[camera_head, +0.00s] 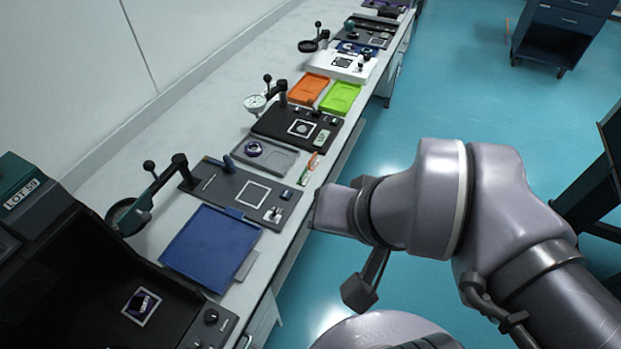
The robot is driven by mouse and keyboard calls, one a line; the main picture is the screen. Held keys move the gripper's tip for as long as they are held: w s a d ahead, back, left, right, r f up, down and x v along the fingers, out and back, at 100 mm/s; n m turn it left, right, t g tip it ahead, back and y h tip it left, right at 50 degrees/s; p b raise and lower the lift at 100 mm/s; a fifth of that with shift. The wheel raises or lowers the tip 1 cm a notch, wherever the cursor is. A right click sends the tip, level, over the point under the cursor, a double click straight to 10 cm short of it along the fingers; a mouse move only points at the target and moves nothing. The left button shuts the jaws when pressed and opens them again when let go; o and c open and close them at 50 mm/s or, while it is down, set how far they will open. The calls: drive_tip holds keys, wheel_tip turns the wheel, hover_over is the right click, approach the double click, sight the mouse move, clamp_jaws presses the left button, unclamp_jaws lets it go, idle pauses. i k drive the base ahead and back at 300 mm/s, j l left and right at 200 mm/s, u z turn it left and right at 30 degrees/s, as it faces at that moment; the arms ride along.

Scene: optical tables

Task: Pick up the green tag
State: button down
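A small pale green tag with dark marks (321,138) lies on the right part of a black board, near the table's front edge. A thin orange, white and green piece (308,168) lies nearer, beside the grey tray; its details are too small to read. My arm reaches in from the right, with its wrist over the table's front edge and the floor. A dark part below the wrist seems to be my gripper (361,291). It is apart from the tag, nearer the camera, over the floor side. Its fingers cannot be made out.
The black board (270,128) also carries a white-framed square and a dial gauge on a stand (256,102). Orange (307,88) and green (340,98) trays lie beyond. A blue tray (210,250) and a dark board (225,190) are nearer. The aisle floor is open.

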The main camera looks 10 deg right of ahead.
sight(303, 180)
drive_tip(key=i+l+u, duration=0.2)
drive_tip(key=u, duration=0.15)
drive_tip(key=i+l+u, duration=0.5)
drive_tip(key=l+u, duration=0.2)
drive_tip(key=j, duration=0.1)
